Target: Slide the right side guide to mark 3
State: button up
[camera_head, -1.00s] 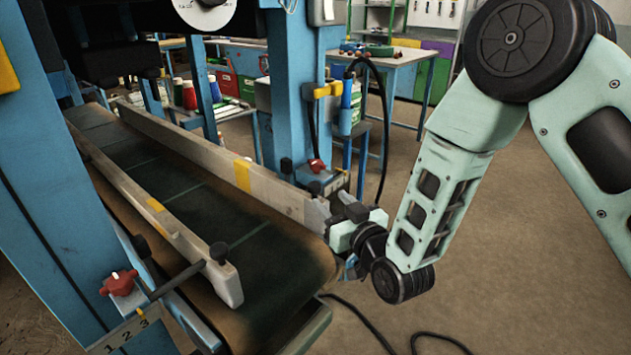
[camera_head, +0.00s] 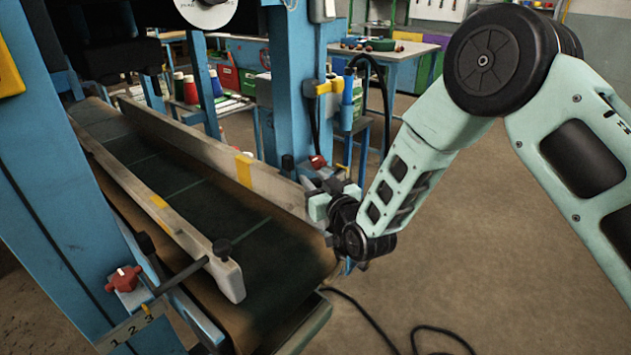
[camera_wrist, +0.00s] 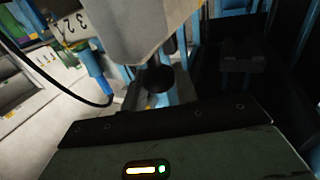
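The right side guide (camera_head: 205,150) is a long pale rail with a yellow band, along the right edge of the dark green belt (camera_head: 180,185). My gripper (camera_head: 322,197) is at its near end, beside the blue post, and covers part of that end. The fingers are too small and hidden to show whether they are open or touch the guide. In the wrist view, the pale guide end (camera_wrist: 135,28) hangs close ahead with a dark round knob (camera_wrist: 158,79) beneath it.
The left side guide (camera_head: 160,207) has a red knob (camera_head: 124,278) and a 1-2-3 scale (camera_head: 132,328). A blue post (camera_head: 290,90) stands behind my gripper. Another red knob (camera_head: 317,162) is at its foot. A black cable lies on the otherwise open floor at right.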

grip_shut()
jog(key=s+a+b, duration=0.2)
jog(key=s+a, duration=0.1)
jog(key=s, duration=0.1)
jog(key=shift+s+a, duration=0.4)
jog(key=o, duration=0.9)
grip_release()
jog(key=shift+c, duration=0.2)
jog(key=shift+s+d, duration=0.1)
jog(key=b+v, duration=0.1)
jog(key=v, duration=1.6)
jog(key=shift+b, duration=0.35)
jog(key=shift+s, duration=0.1)
